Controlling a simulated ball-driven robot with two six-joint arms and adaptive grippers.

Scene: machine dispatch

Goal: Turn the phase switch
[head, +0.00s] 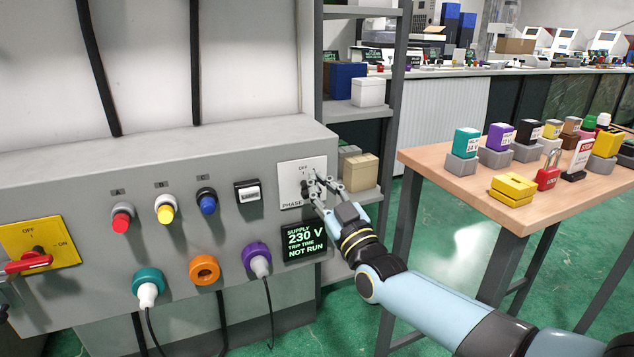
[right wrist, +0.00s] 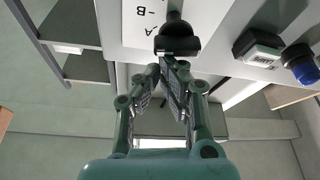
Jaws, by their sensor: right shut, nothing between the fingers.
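The phase switch is a black knob on a white plate (head: 291,186) marked OFF and PHASE, at the right end of the grey panel (head: 100,209). In the right wrist view the black knob (right wrist: 177,38) sits just beyond my fingertips. My right gripper (head: 322,187) is in front of the plate and hides part of it. In the right wrist view my right gripper (right wrist: 170,66) is shut, with nothing between its fingers, its tips at or very near the knob. I cannot tell whether they touch.
A display reading 230 V (head: 304,244) is below the plate. A red-handled switch (head: 30,262), coloured buttons and sockets with cables line the panel. A wooden table (head: 480,215) with coloured blocks and a red padlock (head: 548,174) stands right. Shelves (head: 360,111) stand behind.

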